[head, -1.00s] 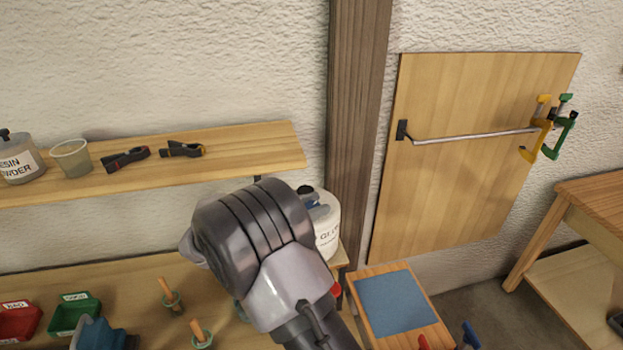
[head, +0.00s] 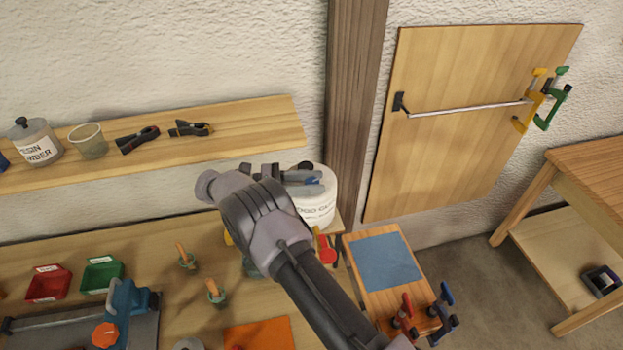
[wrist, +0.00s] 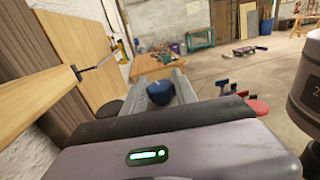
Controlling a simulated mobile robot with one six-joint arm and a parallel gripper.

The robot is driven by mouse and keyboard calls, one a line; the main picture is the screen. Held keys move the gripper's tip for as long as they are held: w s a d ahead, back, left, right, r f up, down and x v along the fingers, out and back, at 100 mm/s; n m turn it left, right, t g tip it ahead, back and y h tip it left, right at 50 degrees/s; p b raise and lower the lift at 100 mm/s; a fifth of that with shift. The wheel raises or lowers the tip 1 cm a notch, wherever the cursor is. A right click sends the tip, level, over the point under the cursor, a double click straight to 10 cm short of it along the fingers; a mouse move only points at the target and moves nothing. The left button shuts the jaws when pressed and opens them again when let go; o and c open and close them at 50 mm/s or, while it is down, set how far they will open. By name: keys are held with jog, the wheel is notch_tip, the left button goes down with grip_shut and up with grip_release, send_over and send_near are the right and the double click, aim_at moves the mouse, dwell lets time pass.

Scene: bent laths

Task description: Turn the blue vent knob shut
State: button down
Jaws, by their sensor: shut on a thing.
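A white glue tub (head: 316,207) stands at the right end of the workbench, its lettering partly covered by my arm. The blue vent knob (head: 313,181) is on its top. My gripper (head: 310,179) reaches across the tub's top from the left, with its fingers at the knob. In the wrist view the blue knob (wrist: 160,92) sits between the two fingers of my gripper (wrist: 162,88), which are shut on it. The fingers hide part of the knob, and I cannot tell how far it is turned.
A wall shelf (head: 240,120) runs above the bench, holding a resin powder jar (head: 38,145), a cup (head: 88,142) and black clamps. A red-handled thing (head: 325,250) is just below the tub.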

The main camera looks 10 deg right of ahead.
aim_at(312, 183)
jog(key=c, duration=1)
grip_release()
jog(key=shift+d, duration=0.1)
jog(key=shift+r, duration=0.1)
jog(key=shift+r, duration=0.35)
notch_tip(312, 183, up, 3)
jog(key=shift+s+r, duration=0.1)
jog(key=shift+s, duration=0.05)
jog(key=s+r, duration=0.1)
jog(key=s, duration=1.4)
jog(key=shift+s, duration=0.4)
